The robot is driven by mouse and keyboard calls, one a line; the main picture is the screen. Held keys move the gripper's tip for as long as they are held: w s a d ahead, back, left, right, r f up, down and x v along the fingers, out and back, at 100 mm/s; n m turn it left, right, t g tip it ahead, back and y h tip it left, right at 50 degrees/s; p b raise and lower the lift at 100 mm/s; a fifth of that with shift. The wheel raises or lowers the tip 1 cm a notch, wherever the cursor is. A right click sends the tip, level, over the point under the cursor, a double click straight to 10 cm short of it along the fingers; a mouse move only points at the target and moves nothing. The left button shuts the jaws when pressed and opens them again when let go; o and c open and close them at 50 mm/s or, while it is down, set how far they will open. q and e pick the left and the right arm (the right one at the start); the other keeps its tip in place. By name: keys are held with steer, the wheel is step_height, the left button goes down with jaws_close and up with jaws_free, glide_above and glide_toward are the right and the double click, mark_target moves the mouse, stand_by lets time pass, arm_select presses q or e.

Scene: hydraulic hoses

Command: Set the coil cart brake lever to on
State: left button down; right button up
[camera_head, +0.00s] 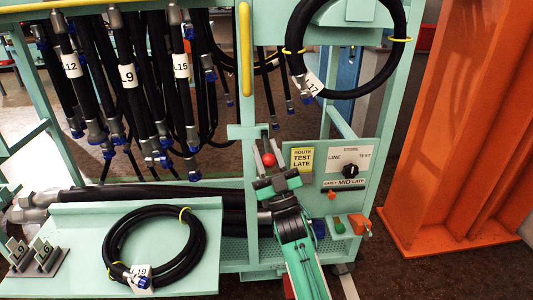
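The coil cart (232,222) is a mint-green frame in the middle of the head view. A small red ball knob (268,159), which looks like the brake lever's end, sits in front of a pale green bracket (243,131) on the cart's post. My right gripper (270,172) comes up from the bottom, with its tips right at the near side of the knob. I cannot tell whether it touches the knob or how far its fingers are apart. The lever's shaft is mostly hidden, and I see no readable on or off mark. My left gripper is out of view.
Several black hoses (130,100) hang left. Coiled hoses lie on the shelf (70,222) and hang upper right. An orange column (440,130) stands right.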

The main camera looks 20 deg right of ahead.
steer(key=o, duration=0.4)
steer(key=shift+s, duration=0.1)
steer(key=shift+f, duration=0.1)
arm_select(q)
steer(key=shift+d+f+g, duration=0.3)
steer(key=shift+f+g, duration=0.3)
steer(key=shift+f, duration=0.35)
arm_select(e)
steer(key=v, duration=1.3)
steer(key=shift+s+f, duration=0.25)
steer(key=shift+s, duration=0.05)
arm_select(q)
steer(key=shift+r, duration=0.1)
